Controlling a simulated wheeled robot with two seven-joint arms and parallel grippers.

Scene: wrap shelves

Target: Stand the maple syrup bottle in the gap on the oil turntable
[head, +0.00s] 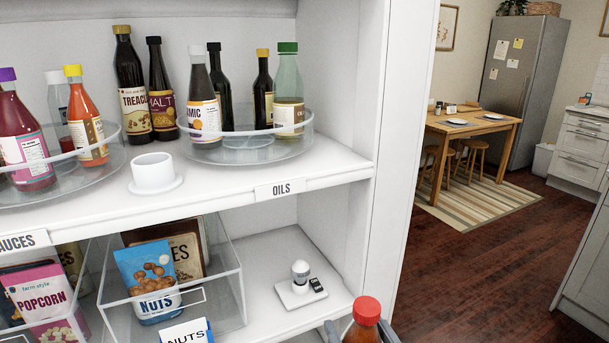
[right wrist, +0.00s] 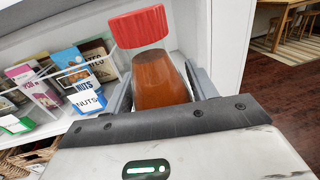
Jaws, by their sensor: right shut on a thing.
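The maple syrup bottle (head: 364,326) has a red cap and amber-brown contents. My right gripper (head: 358,333) is shut on it at the bottom edge of the head view, in front of and below the OILS shelf. In the right wrist view the bottle (right wrist: 160,82) stands between the fingers, cap up; its lower part is hidden. The clear oil turntable (head: 246,152) is on the upper shelf, above and left of the gripper. It carries several bottles: a white-labelled one at left, dark ones behind, a green-capped one at right. A bare stretch shows at its front middle. My left gripper is out of view.
A white cup on a saucer (head: 153,173) stands left of the oil turntable. The SAUCES turntable (head: 112,135) is further left, with treacle and malt bottles behind. The shelf's right side wall (head: 376,150) bounds the space. Snack bins (head: 225,290) and a small white device (head: 300,285) are below.

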